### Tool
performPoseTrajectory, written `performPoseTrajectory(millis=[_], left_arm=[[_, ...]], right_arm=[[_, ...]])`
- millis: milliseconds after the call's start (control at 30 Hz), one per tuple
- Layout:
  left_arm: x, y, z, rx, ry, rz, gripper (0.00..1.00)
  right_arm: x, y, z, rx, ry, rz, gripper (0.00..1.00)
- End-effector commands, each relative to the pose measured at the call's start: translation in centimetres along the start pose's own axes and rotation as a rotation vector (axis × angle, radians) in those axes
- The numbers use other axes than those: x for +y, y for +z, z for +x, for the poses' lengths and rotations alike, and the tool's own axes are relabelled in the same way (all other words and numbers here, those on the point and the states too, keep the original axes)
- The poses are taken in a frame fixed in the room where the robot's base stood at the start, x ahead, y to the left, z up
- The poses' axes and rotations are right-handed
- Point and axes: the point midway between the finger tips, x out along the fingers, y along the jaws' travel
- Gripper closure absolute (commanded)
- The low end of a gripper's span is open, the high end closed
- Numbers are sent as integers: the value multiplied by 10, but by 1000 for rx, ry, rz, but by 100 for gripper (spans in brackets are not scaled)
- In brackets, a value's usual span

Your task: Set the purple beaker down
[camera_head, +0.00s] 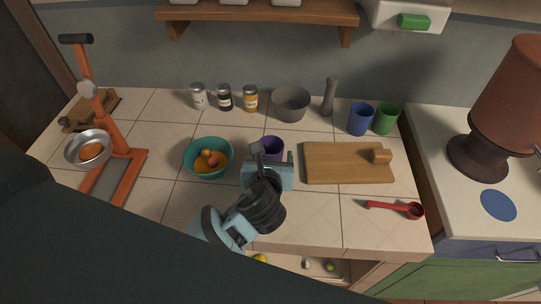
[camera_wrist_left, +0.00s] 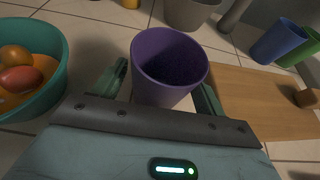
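The purple beaker (camera_head: 271,147) is upright near the middle of the counter, between the teal bowl and the wooden board. In the left wrist view the beaker (camera_wrist_left: 168,70) is open toward me and looks empty. My left gripper (camera_head: 273,157) has one finger on each side of it. In the left wrist view the fingers (camera_wrist_left: 163,80) lie close against its sides, and it appears gripped. The beaker's base is hidden by the gripper, so I cannot tell whether it touches the tiles. My right gripper is not in view.
The teal bowl (camera_head: 188,163) with fruit stands left of the beaker. The wooden board (camera_head: 335,163) lies close on the right, with a red ladle (camera_head: 398,208) in front. A grey pot (camera_head: 291,104), jars and blue and green cups (camera_head: 361,119) stand behind. Bare tiles (camera_head: 165,130) show behind the bowl.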

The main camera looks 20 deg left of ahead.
Motion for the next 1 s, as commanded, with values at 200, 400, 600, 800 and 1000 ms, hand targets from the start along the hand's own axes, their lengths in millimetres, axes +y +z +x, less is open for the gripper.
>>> performPoseTrajectory(millis=[200, 400, 600, 800, 1000], left_arm=[[0, 0, 0, 0, 0, -1, 28], [-1, 4, -15, -1, -3, 0, 28], [-1, 5, -54, -3, -3, -1, 28], [0, 5, -92, -1, -2, -2, 28], [0, 4, -115, -1, 0, -1, 28]], right_arm=[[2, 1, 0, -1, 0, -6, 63], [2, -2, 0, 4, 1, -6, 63], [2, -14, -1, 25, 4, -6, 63], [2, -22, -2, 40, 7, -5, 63], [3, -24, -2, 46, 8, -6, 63]])
